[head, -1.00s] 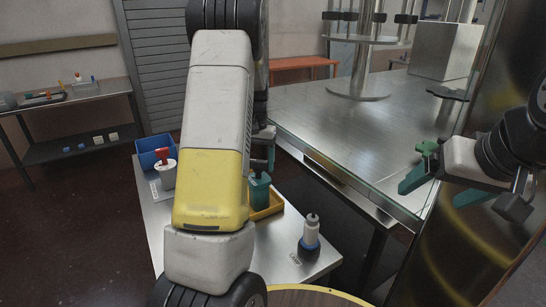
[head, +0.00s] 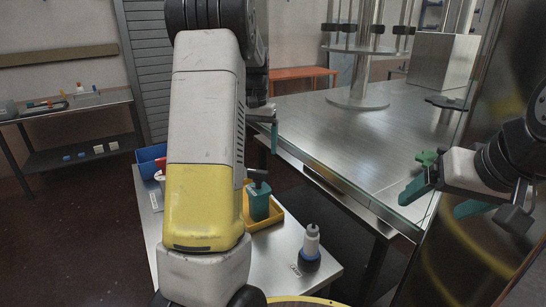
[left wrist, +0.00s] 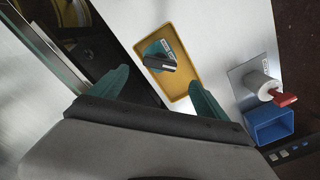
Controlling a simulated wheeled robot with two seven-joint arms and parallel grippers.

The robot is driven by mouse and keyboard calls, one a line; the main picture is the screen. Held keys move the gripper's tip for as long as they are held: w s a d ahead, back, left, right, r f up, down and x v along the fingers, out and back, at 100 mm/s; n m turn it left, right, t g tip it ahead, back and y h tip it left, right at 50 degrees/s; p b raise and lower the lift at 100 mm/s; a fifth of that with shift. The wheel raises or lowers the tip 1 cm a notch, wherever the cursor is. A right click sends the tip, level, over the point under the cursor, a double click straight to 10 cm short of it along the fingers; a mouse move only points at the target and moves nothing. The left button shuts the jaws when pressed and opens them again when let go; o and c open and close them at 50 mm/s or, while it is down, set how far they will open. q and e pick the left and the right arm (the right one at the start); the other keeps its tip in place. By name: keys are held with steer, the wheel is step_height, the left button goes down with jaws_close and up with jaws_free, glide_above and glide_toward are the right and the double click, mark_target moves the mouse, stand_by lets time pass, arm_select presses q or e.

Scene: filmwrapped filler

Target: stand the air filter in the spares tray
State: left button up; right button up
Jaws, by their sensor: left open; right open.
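A green block with a dark top (head: 259,200), which I take to be the air filter, stands upright inside the yellow tray (head: 277,219), which I take to be the spares tray. In the left wrist view the filter (left wrist: 160,55) is near the far end of the tray (left wrist: 183,88). My left gripper (left wrist: 160,78) is open and empty, its green fingers apart, above the filter and clear of it. In the head view my left arm hides most of this gripper. My right gripper (head: 440,198) is open and empty at the right, by the glass panel.
On the same metal table stand a white bottle with a dark blue base (head: 310,248), a white canister with a red handle (left wrist: 265,86) and a blue bin (left wrist: 271,124). A large glass-edged metal bench (head: 340,130) lies behind. The round table's yellow rim is in front.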

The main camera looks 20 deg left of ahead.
arm_select(q)
steer(key=s+d+r+t+h, duration=0.1)
steer(key=s+d+r+t, duration=0.1)
steer(key=s+d+r, duration=0.4)
steer(key=s+d+r+t+h, duration=0.1)
steer(key=s+d+r+t, duration=0.2)
steer(key=s, duration=0.5)
steer(key=s+d+f+m+t, duration=0.1)
steer(key=s+d, duration=0.4)
steer(key=s, duration=0.8)
steer(key=shift+f, duration=0.25)
steer(key=shift+d, duration=0.1)
